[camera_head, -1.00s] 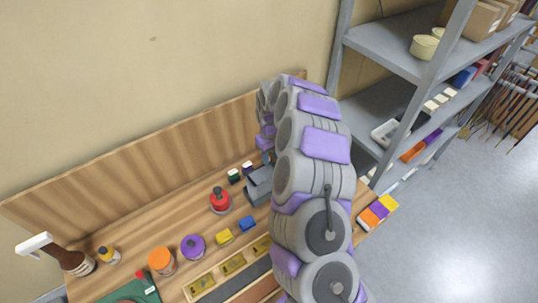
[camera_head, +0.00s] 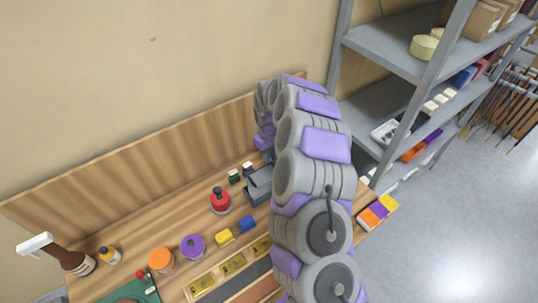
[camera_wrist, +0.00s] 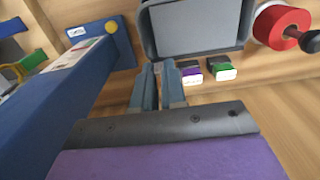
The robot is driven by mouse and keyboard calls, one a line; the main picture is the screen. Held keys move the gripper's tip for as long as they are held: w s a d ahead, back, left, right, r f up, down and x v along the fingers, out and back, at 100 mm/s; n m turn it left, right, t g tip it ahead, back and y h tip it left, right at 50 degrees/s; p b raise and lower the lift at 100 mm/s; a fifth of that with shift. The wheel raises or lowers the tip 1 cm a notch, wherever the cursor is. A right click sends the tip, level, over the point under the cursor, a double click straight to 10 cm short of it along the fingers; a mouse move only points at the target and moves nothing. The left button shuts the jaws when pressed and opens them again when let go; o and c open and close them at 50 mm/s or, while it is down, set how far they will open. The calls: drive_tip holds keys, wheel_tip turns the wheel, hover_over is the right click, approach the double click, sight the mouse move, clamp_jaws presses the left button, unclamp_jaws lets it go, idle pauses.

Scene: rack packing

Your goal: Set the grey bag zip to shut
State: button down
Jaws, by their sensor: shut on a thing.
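The grey bag (camera_wrist: 196,28) is at the top of the wrist view, with a raised dark rim around a paler grey panel. In the head view the bag (camera_head: 257,187) stands on the wooden bench, partly hidden behind my arm. My gripper (camera_wrist: 160,68) reaches the bag's near rim at its left corner. Its two fingers are close together on something small there, which I take to be the zip pull; the fingers hide most of it. I cannot tell from these views how far the zip is closed.
A blue box (camera_wrist: 85,75) stands close on the left of my gripper. A purple block (camera_wrist: 190,70), a green block (camera_wrist: 220,69) and a red round item (camera_wrist: 280,27) are to the right. Shelves (camera_head: 385,45) rise beside the bench.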

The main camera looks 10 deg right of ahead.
drive_tip(key=shift+a, duration=0.5)
drive_tip(key=shift+d, duration=0.4)
drive_tip(key=shift+w+d, duration=0.15)
drive_tip(key=shift+d, duration=0.05)
drive_tip(key=shift+a, duration=0.1)
drive_tip(key=c, duration=1.2)
unclamp_jaws()
drive_tip(key=shift+d, duration=0.2)
drive_tip(key=shift+o, duration=0.2)
drive_tip(key=shift+r, duration=0.1)
